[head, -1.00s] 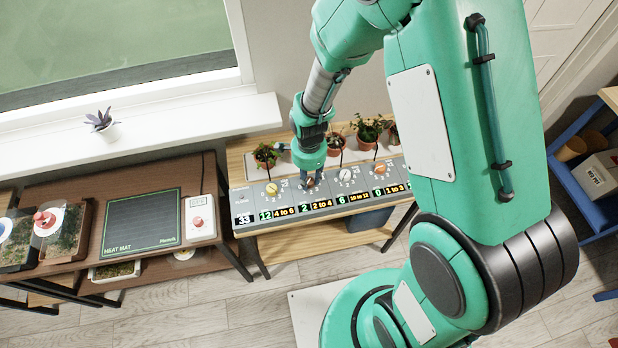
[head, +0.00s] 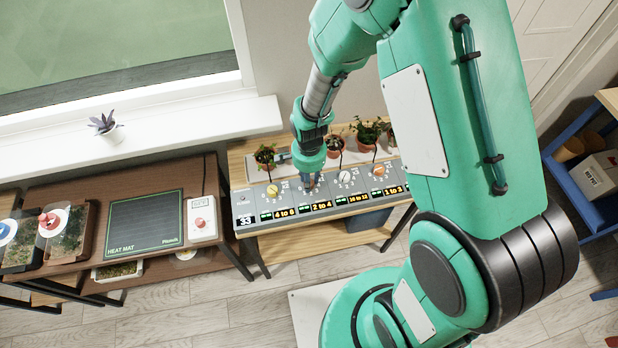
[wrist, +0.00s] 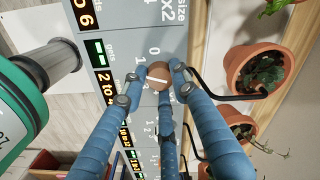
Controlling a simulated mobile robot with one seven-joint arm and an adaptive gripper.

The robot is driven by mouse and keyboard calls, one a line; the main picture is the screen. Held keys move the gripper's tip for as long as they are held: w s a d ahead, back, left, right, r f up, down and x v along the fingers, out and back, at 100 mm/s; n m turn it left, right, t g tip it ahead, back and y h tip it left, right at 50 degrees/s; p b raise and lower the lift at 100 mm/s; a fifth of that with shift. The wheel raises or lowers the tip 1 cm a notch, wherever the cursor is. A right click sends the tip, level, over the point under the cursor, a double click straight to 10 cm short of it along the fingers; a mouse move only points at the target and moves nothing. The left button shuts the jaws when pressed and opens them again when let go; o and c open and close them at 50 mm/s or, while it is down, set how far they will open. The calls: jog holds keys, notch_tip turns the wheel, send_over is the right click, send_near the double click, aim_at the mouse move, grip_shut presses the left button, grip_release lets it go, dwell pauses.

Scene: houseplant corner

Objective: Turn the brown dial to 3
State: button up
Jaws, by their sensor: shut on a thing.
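The brown dial (wrist: 158,72) shows in the wrist view on the grey control panel (wrist: 120,30). A white line runs across its face; I cannot tell which number it marks. A 0 and a 1 are printed close to it. The blue fingers of my gripper (wrist: 156,84) are around the dial and closed on it. In the head view my gripper (head: 309,184) points down at the panel, between the yellow dial (head: 273,190) and the white dial (head: 344,177), and mostly hides the brown dial.
An orange dial (head: 378,170) is further right. Potted plants (head: 265,155) stand behind the panel. A label strip with "2 to 4" (head: 320,206) lies in front of the brown dial. A heat mat (head: 145,222) lies on the brown table at left.

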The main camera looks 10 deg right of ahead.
jog(key=n+p, duration=0.2)
jog(key=n, duration=0.3)
jog(key=shift+r+n, duration=0.1)
jog(key=shift+n, duration=0.2)
jog(key=n+p, duration=0.1)
jog(key=n, duration=0.4)
jog(key=shift+n+p, duration=0.3)
jog(key=shift+n, duration=0.1)
jog(key=o, duration=1.2)
jog(key=shift+c, duration=0.2)
notch_tip(320, 180, up, 12)
dwell(0.4)
